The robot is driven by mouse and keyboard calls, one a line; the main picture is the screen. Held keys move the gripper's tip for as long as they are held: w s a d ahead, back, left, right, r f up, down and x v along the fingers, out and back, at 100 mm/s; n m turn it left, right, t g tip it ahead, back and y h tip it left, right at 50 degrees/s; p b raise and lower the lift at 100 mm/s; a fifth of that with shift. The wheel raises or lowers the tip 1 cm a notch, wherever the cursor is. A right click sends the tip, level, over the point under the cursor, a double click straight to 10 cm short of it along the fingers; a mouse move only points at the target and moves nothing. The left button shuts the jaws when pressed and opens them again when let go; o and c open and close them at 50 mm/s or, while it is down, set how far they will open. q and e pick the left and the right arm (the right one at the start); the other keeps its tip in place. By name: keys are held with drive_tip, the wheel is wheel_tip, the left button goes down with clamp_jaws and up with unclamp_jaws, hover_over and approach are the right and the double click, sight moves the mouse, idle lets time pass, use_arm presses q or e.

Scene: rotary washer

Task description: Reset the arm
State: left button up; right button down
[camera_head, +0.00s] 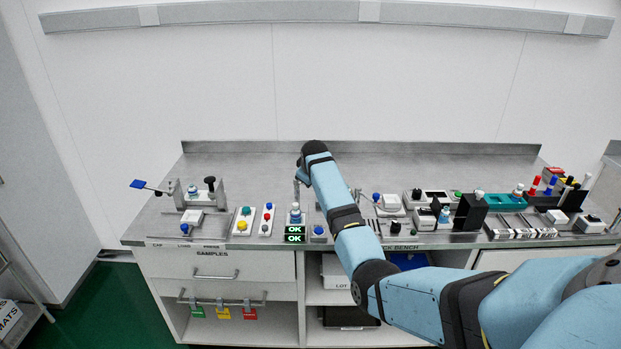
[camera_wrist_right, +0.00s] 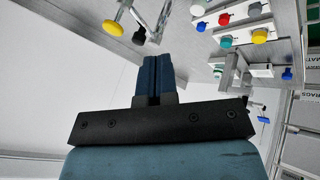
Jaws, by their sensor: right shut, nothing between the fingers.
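My right arm (camera_head: 345,225) comes in from the lower right in the head view and reaches over the middle of the steel bench. Its far end is bent over the bench, close to a small metal fixture with a blue-based part (camera_head: 295,215). In the head view I cannot make out the fingers. In the right wrist view my right gripper (camera_wrist_right: 153,72) shows its two dark blue fingers together, with nothing between them. They point towards the bench and touch nothing that I can see. My left gripper is in neither view.
The bench (camera_head: 230,165) carries button boxes and a green "OK" display (camera_head: 294,234) in the middle, a blue-paddled lever (camera_head: 139,184) at left, and a teal tray (camera_head: 503,200) with racks and markers at right. The back strip of the bench is mostly clear.

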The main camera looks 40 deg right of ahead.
drive_tip(key=shift+s+r, duration=0.15)
drive_tip(key=s+a+f+n+t+y, duration=0.1)
drive_tip(key=s+a+f+t, duration=0.2)
drive_tip(key=s+a+f, duration=1.55)
drive_tip(key=s+a+y, duration=0.2)
drive_tip(key=s+a, duration=0.4)
drive_tip(key=s, duration=0.3)
drive_tip(key=s+a+f+t+y, duration=0.1)
drive_tip(key=s+a, duration=0.5)
drive_tip(key=s, duration=0.2)
drive_tip(key=s+a+m+t+y, duration=0.1)
drive_tip(key=s+a+y, duration=0.1)
drive_tip(key=s+a, duration=0.4)
drive_tip(key=s, duration=0.3)
drive_tip(key=shift+s+f+y, duration=0.15)
drive_tip(key=shift+s+y, duration=0.15)
drive_tip(key=shift+s, duration=0.05)
